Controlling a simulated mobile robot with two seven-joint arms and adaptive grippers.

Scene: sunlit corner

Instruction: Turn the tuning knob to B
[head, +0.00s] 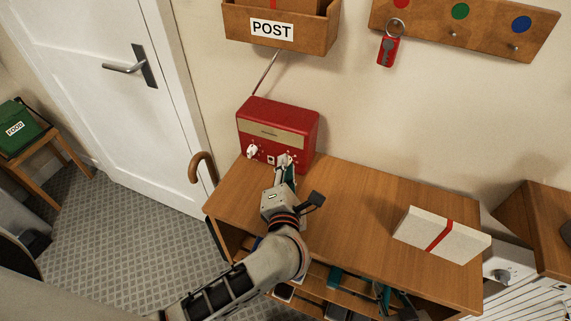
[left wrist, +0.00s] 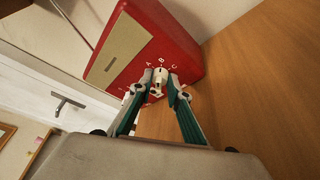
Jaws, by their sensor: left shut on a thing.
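The red radio (head: 278,125) stands at the back left of the wooden table, its front toward me. It has a pale knob at its front left (head: 252,151) and the tuning knob at its front right, marked A, B and C. In the left wrist view the red radio (left wrist: 150,40) is tilted and the tuning knob (left wrist: 160,75) sits below the letters. My left gripper (head: 285,163) is at this knob, its two teal fingers (left wrist: 162,88) on either side, shut on it. I cannot tell which letter the knob points to. My right gripper does not show.
A white box with a red ribbon (head: 441,235) lies at the table's right. The wooden table (head: 340,205) is clear between box and radio. A POST box (head: 285,30) and a key rack (head: 465,22) hang above. A cane handle (head: 203,163) is at the table's left edge.

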